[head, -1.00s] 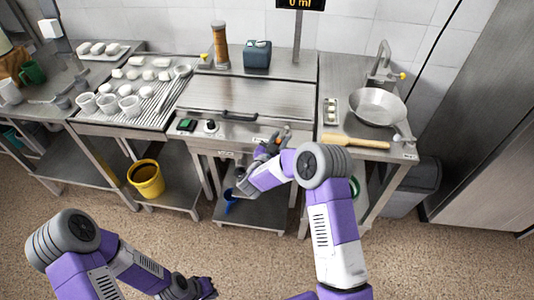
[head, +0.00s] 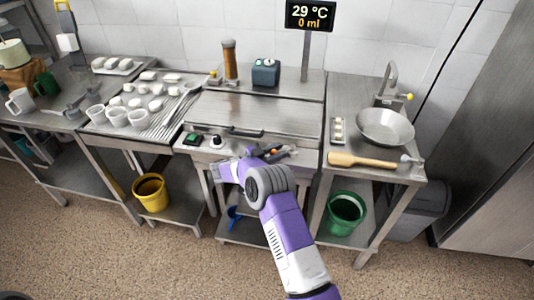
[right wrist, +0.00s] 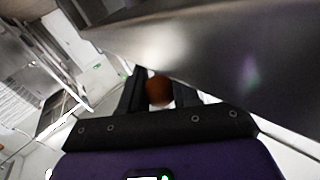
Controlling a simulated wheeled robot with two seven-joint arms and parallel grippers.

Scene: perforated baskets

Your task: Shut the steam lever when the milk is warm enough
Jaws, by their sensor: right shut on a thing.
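My right gripper (head: 275,153) is at the front edge of the steel counter unit. In the right wrist view its dark fingers (right wrist: 158,95) are shut on a rounded brown-orange knob (right wrist: 158,86), which looks like the end of the steam lever. The knob's stem is hidden. A display (head: 309,15) on a post reads 29 °C and 0 ml. I cannot make out a milk jug or milk. My left gripper is not in view.
A green switch (head: 193,139) and a round dial (head: 216,142) sit left of my right gripper. A wooden rolling pin (head: 360,160) and a steel bowl (head: 385,127) are on the right counter. White cups (head: 116,117) stand on the left. Buckets are on the lower shelves.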

